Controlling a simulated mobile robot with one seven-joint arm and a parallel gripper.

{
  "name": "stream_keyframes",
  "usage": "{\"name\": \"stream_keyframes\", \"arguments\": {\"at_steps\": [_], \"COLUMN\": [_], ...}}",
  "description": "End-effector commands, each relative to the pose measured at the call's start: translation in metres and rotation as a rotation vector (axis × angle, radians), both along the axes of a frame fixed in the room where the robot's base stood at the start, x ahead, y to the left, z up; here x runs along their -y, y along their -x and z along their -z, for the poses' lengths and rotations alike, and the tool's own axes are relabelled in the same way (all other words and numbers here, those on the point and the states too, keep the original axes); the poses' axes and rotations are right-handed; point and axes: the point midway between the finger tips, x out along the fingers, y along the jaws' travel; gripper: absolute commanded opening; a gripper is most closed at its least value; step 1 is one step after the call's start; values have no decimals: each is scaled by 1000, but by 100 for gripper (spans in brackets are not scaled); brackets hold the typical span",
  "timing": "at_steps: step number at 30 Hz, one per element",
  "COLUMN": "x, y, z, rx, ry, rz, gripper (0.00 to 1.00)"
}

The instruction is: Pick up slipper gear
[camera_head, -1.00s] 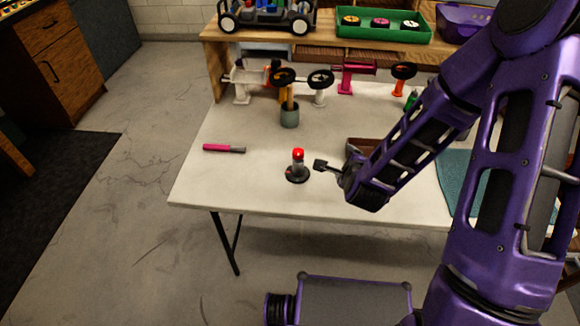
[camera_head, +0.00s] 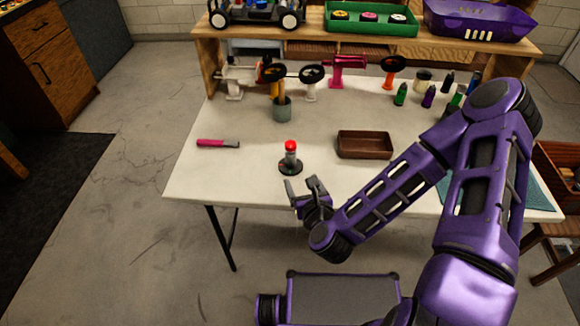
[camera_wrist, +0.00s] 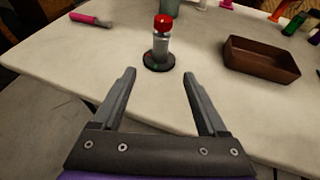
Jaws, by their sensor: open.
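The upright part with a dark round disc base, a grey shaft and a red top (camera_head: 291,160) stands on the white table near its front edge. I take it as the slipper gear, though its details are small. In the wrist view this part (camera_wrist: 160,48) stands upright, centred ahead of the fingers. My gripper (camera_head: 303,186) is in front of it, at the table's front edge. In the wrist view the gripper (camera_wrist: 159,80) has its two fingers spread apart with nothing between them. The fingertips are short of the disc and do not touch it.
A brown tray (camera_head: 364,145) stands right of the part. A pink-and-grey tool (camera_head: 218,143) lies to the left. Behind are a grey-green cup (camera_head: 282,110), several stands and small bottles. A wooden shelf with a green tray (camera_head: 372,19) closes the back. Table around the part is clear.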

Motion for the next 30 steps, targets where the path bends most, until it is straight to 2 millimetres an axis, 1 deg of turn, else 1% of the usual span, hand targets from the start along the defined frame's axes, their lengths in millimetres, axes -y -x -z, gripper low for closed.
{"name": "stream_keyframes", "arguments": {"at_steps": [1, 3, 12, 16, 23, 30], "x": [-1, -3, -20, -24, -27, -34], "y": [-4, -12, -70, -86, -101, -132], "z": [8, 9, 30, 37, 44, 57], "rx": [4, 4, 1, 0, -1, 1], "ry": [1, 2, 2, 3, 2, 2], "rz": [-1, -1, -1, -2, -2, -2], "gripper": [76, 76, 76, 76, 76, 76]}}
